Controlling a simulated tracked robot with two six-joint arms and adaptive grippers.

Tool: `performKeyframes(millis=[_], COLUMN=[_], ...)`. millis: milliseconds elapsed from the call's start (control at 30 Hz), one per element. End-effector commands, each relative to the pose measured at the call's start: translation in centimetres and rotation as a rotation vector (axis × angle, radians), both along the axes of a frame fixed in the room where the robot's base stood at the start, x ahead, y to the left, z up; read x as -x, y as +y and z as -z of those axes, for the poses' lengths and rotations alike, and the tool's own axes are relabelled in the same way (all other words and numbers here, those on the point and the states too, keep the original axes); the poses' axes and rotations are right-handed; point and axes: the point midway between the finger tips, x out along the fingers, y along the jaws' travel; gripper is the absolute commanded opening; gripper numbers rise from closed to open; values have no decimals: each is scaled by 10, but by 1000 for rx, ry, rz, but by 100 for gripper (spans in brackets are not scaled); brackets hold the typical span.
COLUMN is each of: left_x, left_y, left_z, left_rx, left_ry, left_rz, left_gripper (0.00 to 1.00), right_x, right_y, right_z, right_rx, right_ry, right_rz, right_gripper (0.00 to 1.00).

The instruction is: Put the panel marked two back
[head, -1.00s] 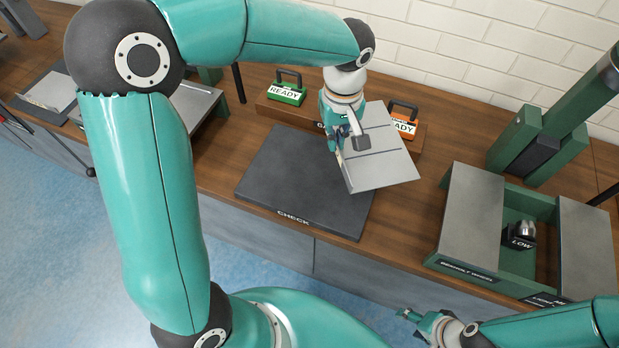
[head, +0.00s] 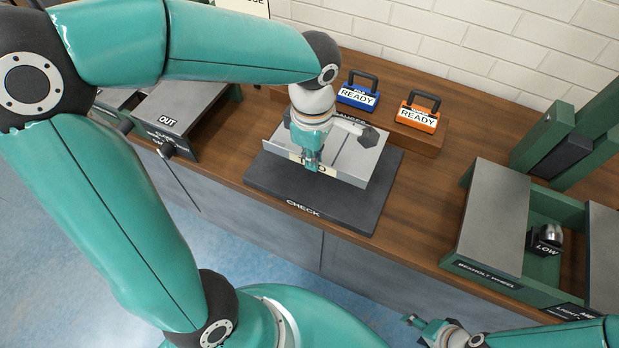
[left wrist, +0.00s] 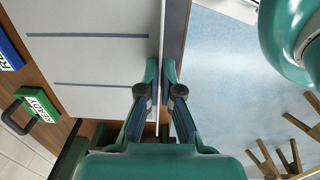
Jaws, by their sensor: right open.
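A light grey panel (head: 355,163) with thin dark lines and an upright front lip is over the dark CHECK plate (head: 361,217). Letters show on its lip, partly hidden by my gripper; the first looks like T and the last like O. My left gripper (head: 312,163) is shut on this lip. In the left wrist view its fingers (left wrist: 160,78) pinch the edge of the panel (left wrist: 95,45) from both sides. I cannot tell whether the panel touches the plate. My right gripper (head: 410,320) is open and empty at the lower right, away from the bench.
Blue (head: 358,94) and orange (head: 418,112) READY tags stand on a wooden block behind the plate. A green READY tag (left wrist: 35,105) shows in the left wrist view. An OUT rack (head: 180,110) stands left. A green frame with grey panels (head: 495,230) stands right.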

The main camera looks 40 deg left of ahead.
Motion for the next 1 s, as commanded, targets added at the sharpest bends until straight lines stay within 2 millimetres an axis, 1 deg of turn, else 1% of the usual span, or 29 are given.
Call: performKeyframes(millis=[33,100,200,433,633,733,1000], left_x=[2,1,0,0,1,0,0], left_y=[0,1,0,0,1,0,1], left_z=[14,28,42,59,87,92,93], left_rx=[0,0,0,0,-1,1,0], left_ry=[6,3,2,1,2,-1,-3], left_rz=[0,0,0,0,0,-1,-1], left_gripper=[0,0,0,0,0,0,0], right_x=[0,0,0,0,0,0,0], right_y=[0,0,0,0,0,0,0], right_z=[1,2,2,3,4,4,6], right_rx=[0,0,0,0,0,0,0], right_ry=[0,0,0,0,0,0,0], right_rz=[0,0,0,0,0,0,0], right_gripper=[58,58,58,58,58,58,58])
